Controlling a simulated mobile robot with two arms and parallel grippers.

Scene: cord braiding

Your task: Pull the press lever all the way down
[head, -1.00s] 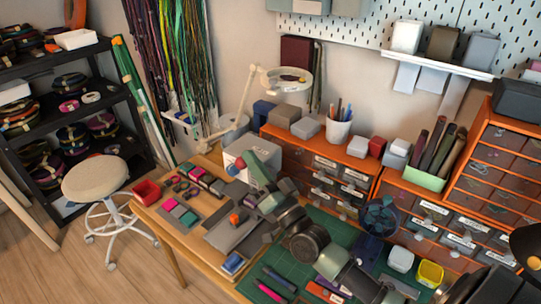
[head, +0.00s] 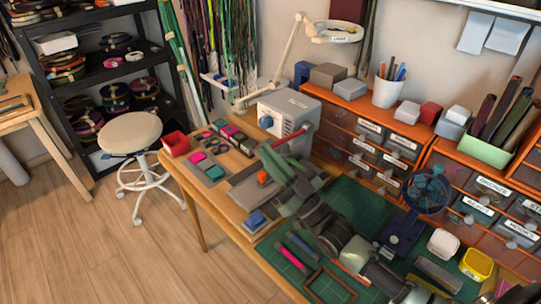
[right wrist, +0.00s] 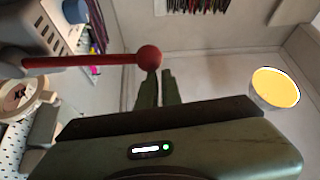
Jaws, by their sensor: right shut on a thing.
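The press is a grey box (head: 288,112) with a blue dial on its front, standing on the workbench. Its red lever (head: 286,137) runs from the press's right side down toward the front left. In the right wrist view the lever's red rod (right wrist: 95,61) ends in a red ball knob (right wrist: 149,57) at my fingertips. My right gripper (head: 268,160), with green fingers, is low in front of the press, shut on the lever at its knob end. It also shows in the right wrist view (right wrist: 158,78). The exact finger contact is partly hidden. My left gripper is not in view.
Left of the press lie pink and teal swatches (head: 205,165) and a red bin (head: 175,144). An orange piece (head: 262,177) is close to the gripper. Orange drawer units (head: 345,105) stand behind, and a stool (head: 130,133) stands at left.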

